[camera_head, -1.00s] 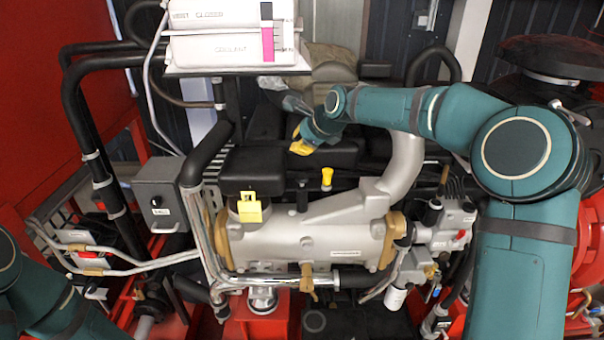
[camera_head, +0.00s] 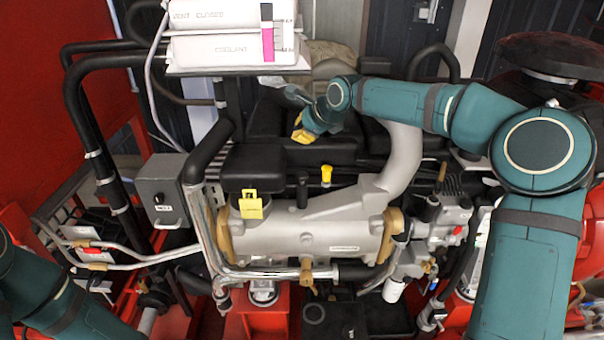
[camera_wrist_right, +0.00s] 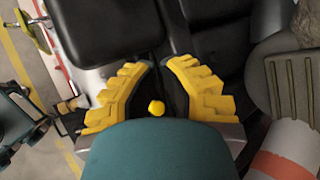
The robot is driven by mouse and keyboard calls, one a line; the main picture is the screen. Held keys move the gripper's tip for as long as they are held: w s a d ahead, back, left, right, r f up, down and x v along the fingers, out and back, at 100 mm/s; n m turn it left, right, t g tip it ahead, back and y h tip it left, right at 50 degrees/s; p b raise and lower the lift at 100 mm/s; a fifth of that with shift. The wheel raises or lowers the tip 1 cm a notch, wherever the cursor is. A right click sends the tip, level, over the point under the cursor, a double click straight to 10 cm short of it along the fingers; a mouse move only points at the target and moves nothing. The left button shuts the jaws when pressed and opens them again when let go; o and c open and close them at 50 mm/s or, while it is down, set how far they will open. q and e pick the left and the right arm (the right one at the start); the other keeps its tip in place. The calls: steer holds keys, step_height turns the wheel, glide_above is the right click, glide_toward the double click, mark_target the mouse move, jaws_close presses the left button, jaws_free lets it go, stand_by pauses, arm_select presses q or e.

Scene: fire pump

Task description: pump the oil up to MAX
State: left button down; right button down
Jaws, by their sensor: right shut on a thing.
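My right gripper (camera_head: 303,134) has yellow fingers and hangs over the black covers behind the silver pump body (camera_head: 300,238). In the right wrist view its fingers (camera_wrist_right: 160,85) stand either side of a small round yellow knob (camera_wrist_right: 157,108). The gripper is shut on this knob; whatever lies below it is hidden. A yellow cap (camera_head: 326,174) stands upright on the pump, and a yellow tag-like handle (camera_head: 251,206) is at its left. A white coolant tank (camera_head: 225,50) with a black and magenta level strip (camera_head: 267,38) stands at the top. My left gripper is out of view.
A grey switch box (camera_head: 160,190) and black pipes (camera_head: 85,130) stand at the left. A thick silver pipe (camera_head: 405,155) rises just right of my right gripper, under my forearm. Valves and fittings (camera_head: 430,235) crowd the right side.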

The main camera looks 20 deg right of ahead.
step_height(320, 180, down, 7)
steer(key=b, duration=0.2)
steer(key=shift+r+b, duration=0.1)
steer(key=shift+b, duration=0.3)
steer(key=shift+f+b, duration=0.6)
steer(key=shift+f, duration=0.1)
stand_by(0.6)
steer(key=shift+f+b, duration=0.4)
steer(key=shift+b, duration=0.1)
steer(key=shift+f+b, duration=0.95)
steer(key=shift+f, duration=0.2)
stand_by(1.0)
steer(key=shift+r, duration=0.1)
stand_by(0.4)
steer(key=shift+r+p, duration=0.95)
steer(key=shift+r, duration=0.45)
steer(key=shift+r, duration=0.1)
steer(key=shift+r+p, duration=1.55)
steer(key=shift+r, duration=0.9)
